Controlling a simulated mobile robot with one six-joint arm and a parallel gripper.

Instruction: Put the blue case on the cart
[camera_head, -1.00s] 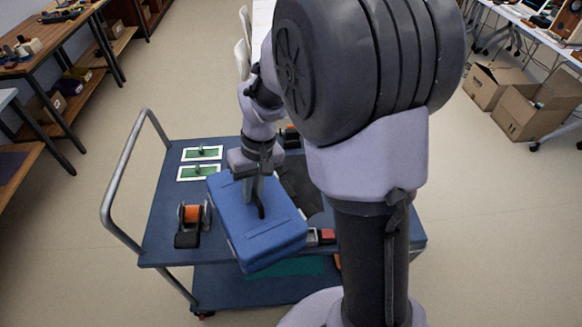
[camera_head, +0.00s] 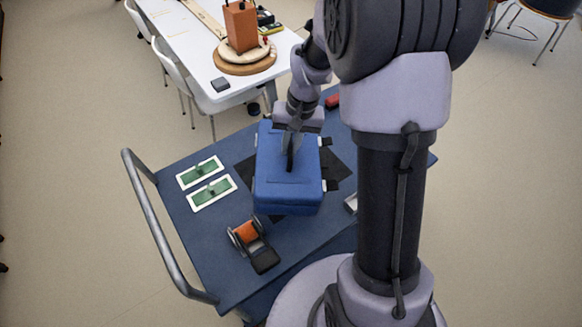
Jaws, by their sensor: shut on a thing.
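The blue case (camera_head: 288,188) is a boxy case with small dark and light fittings on its right side. My gripper (camera_head: 290,158) is shut on the handle at its top. The case is over a black patch (camera_head: 340,170) on the cart's blue top deck (camera_head: 205,245). I cannot tell whether its underside touches the deck. The cart has a grey push handle (camera_head: 155,235) on the left. My arm hides the cart's right part.
Two white-framed green boards (camera_head: 212,192) lie on the cart's left. An orange spool holder (camera_head: 247,234) stands in front of the case. A red item (camera_head: 332,101) is at the back. A white table (camera_head: 205,65) with chairs (camera_head: 190,85) stands behind the cart.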

